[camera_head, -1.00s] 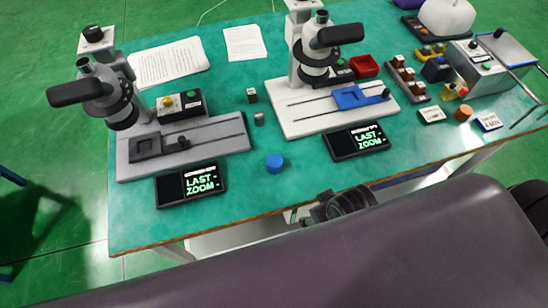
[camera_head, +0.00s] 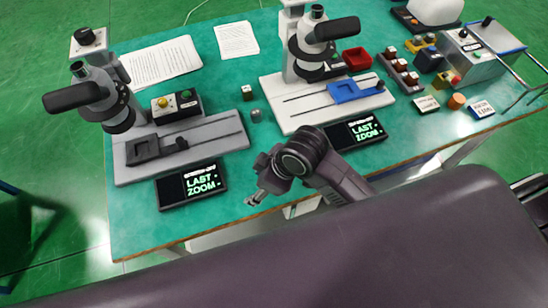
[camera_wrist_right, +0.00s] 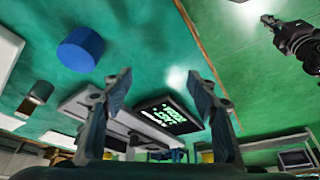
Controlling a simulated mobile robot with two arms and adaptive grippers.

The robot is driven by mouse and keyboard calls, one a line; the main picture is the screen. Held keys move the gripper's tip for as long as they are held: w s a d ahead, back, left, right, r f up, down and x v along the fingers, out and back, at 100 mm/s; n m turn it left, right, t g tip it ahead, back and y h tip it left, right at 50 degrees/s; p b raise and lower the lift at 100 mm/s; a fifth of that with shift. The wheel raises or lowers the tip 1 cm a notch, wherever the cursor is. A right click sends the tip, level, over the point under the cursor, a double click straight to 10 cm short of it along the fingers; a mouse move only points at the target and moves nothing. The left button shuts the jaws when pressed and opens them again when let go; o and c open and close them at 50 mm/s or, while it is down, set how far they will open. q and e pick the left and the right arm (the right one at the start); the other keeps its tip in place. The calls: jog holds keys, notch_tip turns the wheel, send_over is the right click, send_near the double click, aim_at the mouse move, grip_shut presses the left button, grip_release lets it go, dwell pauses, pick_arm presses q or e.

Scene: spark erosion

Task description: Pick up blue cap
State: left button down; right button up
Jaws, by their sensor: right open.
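The blue cap (camera_wrist_right: 80,50) stands on the green table in the right wrist view, at the upper left. It is outside the space between my right fingers, off to the left finger's side, with nothing touching it. In the head view the cap is hidden behind my right gripper and wrist. My right gripper (camera_head: 254,198) reaches over the front table edge, pointing left; its spread, empty fingers also show in the right wrist view (camera_wrist_right: 160,78). A dark jointed part at that view's upper right looks like my left gripper (camera_wrist_right: 290,36); its jaw state is unclear.
Two microscopes on a grey base (camera_head: 215,133) and a white base (camera_head: 285,118) stand behind. A left screen (camera_head: 191,187) and right screen (camera_head: 356,134) lie in front. A small grey cylinder (camera_head: 256,115) is between the bases. Blocks and a metal box (camera_head: 474,65) fill the right.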

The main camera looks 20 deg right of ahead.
jog(key=w+n, duration=0.1)
jog(key=w+r+n+g, duration=0.1)
jog(key=n, duration=0.1)
jog(key=w+n, duration=0.1)
jog(key=n, duration=0.1)
jog(key=shift+w+a+r+h, duration=0.25)
jog(key=shift+a+h, duration=0.05)
jog(key=shift+a, duration=0.1)
jog(key=w+d+r+n+h, duration=0.1)
jog(key=d, duration=0.1)
jog(key=w+d+r+n+g+h, duration=0.1)
jog(key=w+d+n, duration=0.1)
jog(key=d, duration=0.1)
jog(key=w+d+r+n+h, duration=0.1)
jog(key=w+d, duration=0.1)
jog(key=d, duration=0.1)
jog(key=shift+n+g, duration=0.4)
jog(key=shift+d, duration=0.2)
jog(key=shift+f, duration=0.4)
jog(key=f, duration=0.2)
jog(key=f+p, duration=0.1)
jog(key=f, duration=0.1)
jog(key=f+p, duration=0.1)
jog(key=f, duration=0.1)
jog(key=shift+s+a+f, duration=0.1)
jog(key=shift+s+a, duration=0.25)
jog(key=shift+s, duration=0.05)
jog(key=shift+f, duration=0.35)
jog(key=shift+c, duration=0.7)
jog(key=c, duration=1)
